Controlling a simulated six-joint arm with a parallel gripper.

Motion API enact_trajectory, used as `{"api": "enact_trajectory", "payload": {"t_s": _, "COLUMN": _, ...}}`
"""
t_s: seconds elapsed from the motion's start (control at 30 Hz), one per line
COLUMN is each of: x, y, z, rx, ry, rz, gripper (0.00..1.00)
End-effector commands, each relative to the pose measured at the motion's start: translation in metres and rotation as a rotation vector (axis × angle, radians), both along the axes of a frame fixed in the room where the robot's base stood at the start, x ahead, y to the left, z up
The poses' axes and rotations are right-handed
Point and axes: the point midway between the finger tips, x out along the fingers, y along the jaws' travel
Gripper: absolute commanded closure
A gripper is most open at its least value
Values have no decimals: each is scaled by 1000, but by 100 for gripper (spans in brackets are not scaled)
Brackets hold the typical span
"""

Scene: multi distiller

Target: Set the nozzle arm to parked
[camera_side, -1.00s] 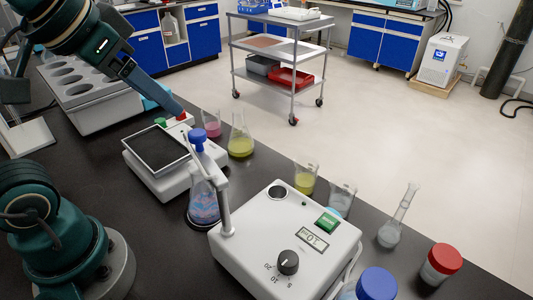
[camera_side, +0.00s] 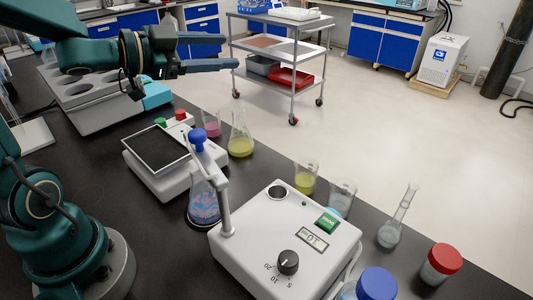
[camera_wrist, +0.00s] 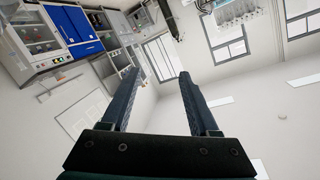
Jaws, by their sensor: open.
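The nozzle arm (camera_side: 213,168) is a pale bar rising from a post at the left side of the white dispenser box (camera_side: 270,245), with a blue knob (camera_side: 198,135) at its top end. The arm leans over a flask (camera_side: 204,202) of bluish-purple liquid, which stands left of the box. My gripper (camera_side: 232,51) is open and empty, high above the far part of the bench, up and behind the blue knob and well apart from it. Its two fingers point right. The wrist view shows the open fingers (camera_wrist: 160,73) against walls and windows, with no bench in sight.
A white hotplate-like device (camera_side: 165,155) with green and red buttons stands left of the flask. Flasks and beakers of yellow, pink and pale liquid line the bench's far edge. A blue-capped jar (camera_side: 376,284) and red-capped jar (camera_side: 441,263) stand at the right.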

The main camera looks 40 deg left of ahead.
Motion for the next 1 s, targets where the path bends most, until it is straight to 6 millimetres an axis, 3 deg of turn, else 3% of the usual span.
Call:
{"api": "enact_trajectory", "payload": {"t_s": 0.1, "x": -22, "y": -27, "z": -19, "rx": -94, "ry": 41, "rz": -211, "gripper": 39}}
{"api": "enact_trajectory", "payload": {"t_s": 0.23, "x": -56, "y": -55, "z": -28, "rx": -224, "ry": 86, "rz": -422, "gripper": 39}}
{"api": "enact_trajectory", "payload": {"t_s": 0.57, "x": -138, "y": -89, "z": -14, "rx": -564, "ry": 171, "rz": -795, "gripper": 39}}
{"api": "enact_trajectory", "payload": {"t_s": 0.8, "x": -137, "y": -89, "z": -49, "rx": -562, "ry": 171, "rz": -792, "gripper": 39}}
{"api": "enact_trajectory", "payload": {"t_s": 1.0, "x": -137, "y": -90, "z": -63, "rx": -552, "ry": 168, "rz": -793, "gripper": 39}}
